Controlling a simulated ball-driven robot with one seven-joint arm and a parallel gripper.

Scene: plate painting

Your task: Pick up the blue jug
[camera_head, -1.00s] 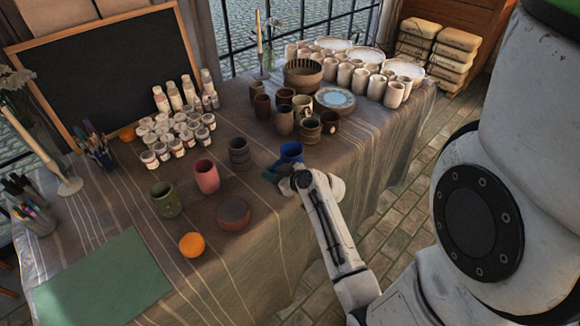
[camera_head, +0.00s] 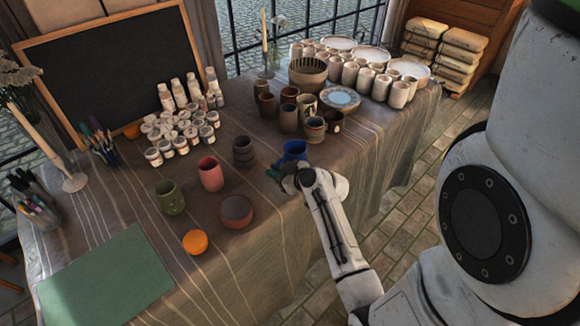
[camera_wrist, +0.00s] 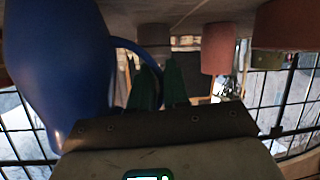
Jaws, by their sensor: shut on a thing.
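The blue jug (camera_head: 295,150) is near the front edge of the cloth-covered table, with my arm's wrist in front of its lower part. In the wrist view the jug (camera_wrist: 58,70) fills the left side, and its curved handle (camera_wrist: 126,44) reaches toward my fingers. My gripper (camera_wrist: 159,80) has green fingers, one on each side of the handle, and is shut on it. In the head view my gripper (camera_head: 276,171) is partly hidden by my wrist. I cannot tell whether the jug's base touches the table.
A dark ribbed cup (camera_head: 243,152), a pink cup (camera_head: 210,174), a green mug (camera_head: 170,198) and a brown bowl (camera_head: 236,211) stand to the left. Several brown mugs and a blue plate (camera_head: 340,99) are behind. A green mat (camera_head: 105,276) lies at front left.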

